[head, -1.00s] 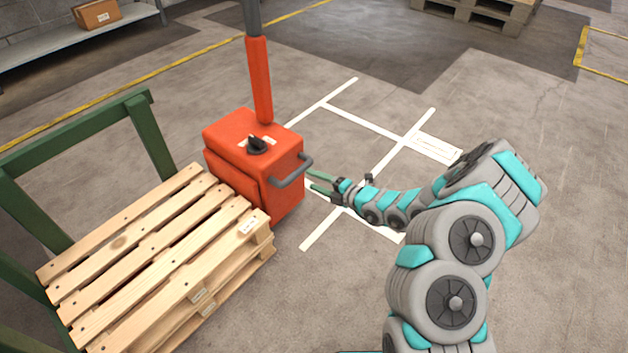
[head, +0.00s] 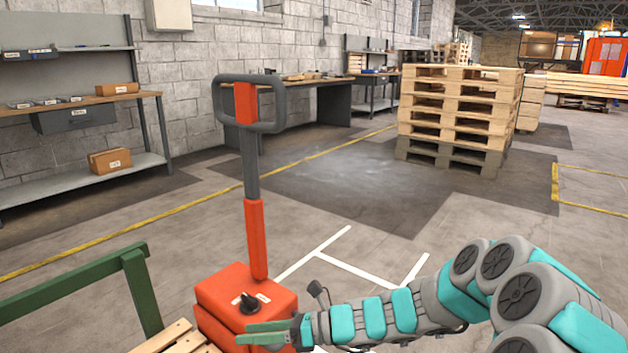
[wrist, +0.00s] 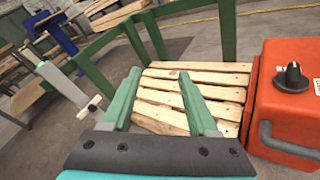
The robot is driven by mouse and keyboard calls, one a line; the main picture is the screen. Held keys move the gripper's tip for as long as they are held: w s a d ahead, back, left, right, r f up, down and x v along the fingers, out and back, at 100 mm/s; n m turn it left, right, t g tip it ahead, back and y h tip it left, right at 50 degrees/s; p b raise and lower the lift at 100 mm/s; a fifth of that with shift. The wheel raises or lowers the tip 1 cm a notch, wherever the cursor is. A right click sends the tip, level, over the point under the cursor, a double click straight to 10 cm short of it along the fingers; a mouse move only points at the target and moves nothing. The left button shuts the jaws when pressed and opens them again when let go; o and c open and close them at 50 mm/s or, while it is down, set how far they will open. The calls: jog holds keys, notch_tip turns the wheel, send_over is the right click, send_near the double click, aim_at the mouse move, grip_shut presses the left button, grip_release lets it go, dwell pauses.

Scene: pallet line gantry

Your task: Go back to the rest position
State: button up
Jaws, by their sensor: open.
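My gripper (head: 268,333) is in front of the red pallet-truck body (head: 240,297) in the head view, with its green fingers pointing left. In the wrist view my gripper (wrist: 160,95) is open, its two fingers apart with nothing between them. Beyond the fingers lies a wooden slatted pallet (wrist: 205,78). The red body (wrist: 290,95), with a black knob and a grey handle, stands at the right of the wrist view. My arm reaches in from the lower right of the head view.
A green frame (head: 140,285) stands at the left. The upright tiller handle (head: 255,225) rises from the red body. A pallet stack (head: 455,110) stands farther back. A workbench (head: 85,98) lines the wall. Open floor with white lines lies beyond my arm.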

jog(key=s+d+r+n+g+h+p, duration=0.1)
jog(key=s+d+r+n+g+h, duration=0.15)
jog(key=s+n, duration=0.55)
jog(key=s+d+r+n+g+h+p, duration=0.1)
jog(key=s+d+n+g+h, duration=0.2)
jog(key=s+n, duration=0.5)
jog(key=s+d+n+t+h, duration=0.1)
jog(key=s+d+n+h, duration=0.3)
jog(key=d, duration=0.6)
jog(key=s+d+r+n+t+h+p, duration=0.1)
jog(key=s+d+n+t+h, duration=0.1)
jog(key=s+d+h, duration=0.4)
jog(key=s+d+n, duration=0.1)
jog(key=s+d, duration=0.2)
jog(key=d, duration=0.2)
jog(key=shift+s+d+r+n, duration=0.15)
jog(key=shift+s+d+n, duration=0.05)
jog(key=shift+n, duration=0.2)
